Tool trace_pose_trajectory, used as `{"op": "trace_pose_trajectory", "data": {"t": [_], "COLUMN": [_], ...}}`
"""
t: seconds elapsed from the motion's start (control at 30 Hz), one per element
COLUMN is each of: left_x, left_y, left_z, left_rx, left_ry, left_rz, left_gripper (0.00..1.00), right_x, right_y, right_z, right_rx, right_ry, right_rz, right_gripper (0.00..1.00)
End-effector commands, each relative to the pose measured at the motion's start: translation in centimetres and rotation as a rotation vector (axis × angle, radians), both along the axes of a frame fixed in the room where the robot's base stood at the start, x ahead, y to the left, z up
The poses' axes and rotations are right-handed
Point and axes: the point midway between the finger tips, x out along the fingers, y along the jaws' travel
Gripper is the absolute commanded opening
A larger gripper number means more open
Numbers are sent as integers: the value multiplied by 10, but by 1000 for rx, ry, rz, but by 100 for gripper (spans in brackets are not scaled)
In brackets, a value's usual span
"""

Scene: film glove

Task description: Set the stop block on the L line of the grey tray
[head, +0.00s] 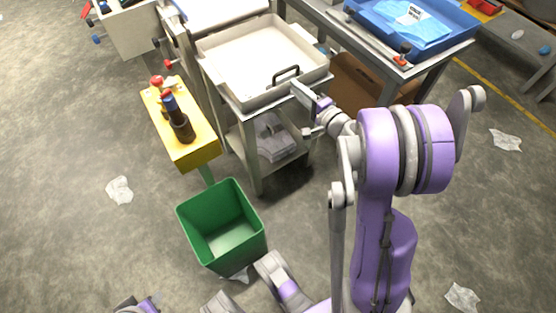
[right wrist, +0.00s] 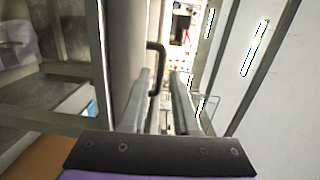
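The pale grey tray (head: 222,72) sits on a metal stand, with a black bar handle (head: 286,75) at its near right side. I cannot make out the stop block or an L line in either view. My right gripper (head: 306,104) is at the tray's near right edge, close to the handle. In the right wrist view its two fingers (right wrist: 165,105) stand apart with a gap between them. The handle also shows there (right wrist: 155,62), around the left finger's tip; I cannot tell whether they touch. My left gripper does not show clearly.
A table with a blue tray (head: 440,40) stands at the right of the grey tray. A yellow box (head: 200,152) with red and dark knobs stands at its left. A green bin (head: 225,220) stands on the floor in front. Crumpled papers (head: 119,190) lie on the floor.

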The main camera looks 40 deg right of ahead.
Motion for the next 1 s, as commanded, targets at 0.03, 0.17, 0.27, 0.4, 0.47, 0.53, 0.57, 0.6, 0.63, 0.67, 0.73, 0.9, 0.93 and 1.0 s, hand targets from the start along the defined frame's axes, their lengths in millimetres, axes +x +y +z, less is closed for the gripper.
{"op": "trace_pose_trajectory", "data": {"t": [0.03,0.17,0.27,0.4,0.47,0.53,0.57,0.6,0.63,0.67,0.73,0.9,0.93,1.0], "left_x": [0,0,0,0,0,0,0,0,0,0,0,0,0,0], "left_y": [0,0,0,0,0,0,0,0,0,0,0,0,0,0], "left_z": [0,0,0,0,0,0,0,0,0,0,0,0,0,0], "left_rx": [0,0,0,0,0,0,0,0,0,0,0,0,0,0], "left_ry": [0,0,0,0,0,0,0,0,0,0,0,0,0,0], "left_rz": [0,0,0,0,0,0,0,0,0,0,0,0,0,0], "left_gripper": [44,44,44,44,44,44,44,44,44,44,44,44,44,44], "right_x": [4,5,-9,-48,-70,-98,-110,-126,-137,-148,-170,-203,-206,-210], "right_y": [23,99,160,225,245,263,268,273,276,277,277,268,267,264], "right_z": [-1,-10,-21,-39,-46,-54,-57,-61,-63,-65,-69,-71,-71,-71], "right_rx": [-28,-160,-291,-494,-588,-705,-757,-827,-880,-931,-1042,-1239,-1261,-1292], "right_ry": [37,189,321,495,565,644,676,716,744,771,824,907,914,927], "right_rz": [47,219,372,570,650,735,768,809,838,864,911,968,973,978], "right_gripper": [29,29,29,29,29,29,29,29,29,29,29,29,29,29]}}
